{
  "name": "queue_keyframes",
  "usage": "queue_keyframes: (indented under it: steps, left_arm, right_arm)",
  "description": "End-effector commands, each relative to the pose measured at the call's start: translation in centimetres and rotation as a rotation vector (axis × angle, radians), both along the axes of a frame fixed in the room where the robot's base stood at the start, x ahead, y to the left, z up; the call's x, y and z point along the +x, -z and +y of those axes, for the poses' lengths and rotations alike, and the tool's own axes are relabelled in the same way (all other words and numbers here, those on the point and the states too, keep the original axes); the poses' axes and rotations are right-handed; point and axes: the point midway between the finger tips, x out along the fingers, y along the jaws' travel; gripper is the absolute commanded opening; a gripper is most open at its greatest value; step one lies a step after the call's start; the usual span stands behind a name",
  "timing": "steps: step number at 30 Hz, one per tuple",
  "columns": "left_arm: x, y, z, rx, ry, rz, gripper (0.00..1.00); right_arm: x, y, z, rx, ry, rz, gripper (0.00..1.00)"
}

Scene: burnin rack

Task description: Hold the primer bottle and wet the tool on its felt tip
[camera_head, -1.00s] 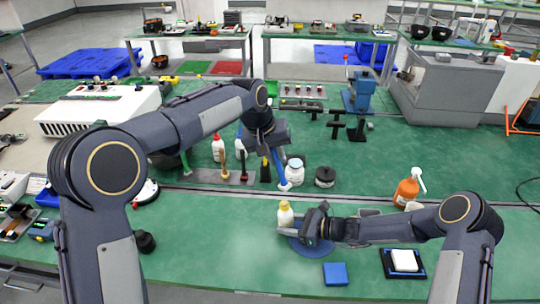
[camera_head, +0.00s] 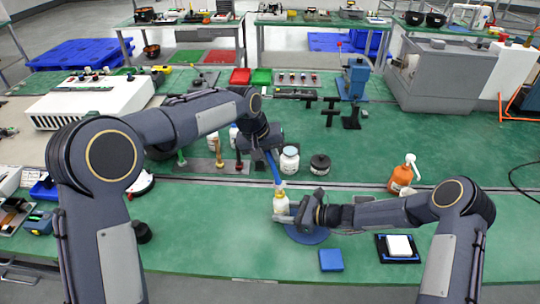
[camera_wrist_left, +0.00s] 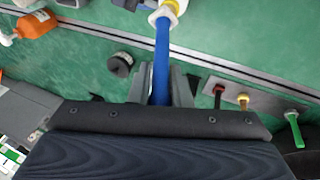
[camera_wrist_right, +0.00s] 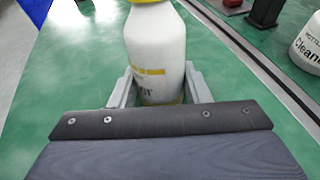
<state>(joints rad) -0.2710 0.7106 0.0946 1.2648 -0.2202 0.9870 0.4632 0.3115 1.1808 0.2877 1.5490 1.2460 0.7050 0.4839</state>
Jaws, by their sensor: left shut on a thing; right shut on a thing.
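The primer bottle (camera_head: 281,204) is white with yellow markings. It stands roughly upright in my right gripper (camera_head: 295,212), which is shut around its body; the right wrist view shows the bottle (camera_wrist_right: 157,50) between the fingers. My left gripper (camera_head: 266,152) is shut on a blue-handled tool (camera_head: 273,168) slanting down to the bottle's top. In the left wrist view the tool (camera_wrist_left: 162,62) ends in a pale head beside the bottle's yellow top (camera_wrist_left: 178,6). The head overlaps the top, hiding the felt tip; I cannot tell whether they touch.
A round blue mat (camera_head: 312,237) lies beneath my right gripper. A blue block (camera_head: 331,260) and a tray with a white pad (camera_head: 398,245) sit nearby. A white jar (camera_head: 289,160), black jar (camera_head: 319,165), tool rack (camera_head: 200,169) and orange spray bottle (camera_head: 401,178) stand behind.

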Motion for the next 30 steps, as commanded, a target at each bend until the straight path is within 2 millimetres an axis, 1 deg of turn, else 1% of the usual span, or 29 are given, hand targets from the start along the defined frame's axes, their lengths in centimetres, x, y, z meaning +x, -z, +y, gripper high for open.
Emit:
queue_keyframes:
  steps: [10, 30]
  left_arm:
    - [0.01, 0.03, -0.01, 0.0, 0.0, 0.0, 0.0]
    - [0.0, 0.86, 0.0, 0.0, 0.0, 0.0, 0.0]
  right_arm:
    - [-0.01, 0.05, -0.03, -0.001, 0.0, 0.0, 0.3]
    - [-0.02, 0.05, -0.02, -0.001, 0.0, 0.001, 0.3]
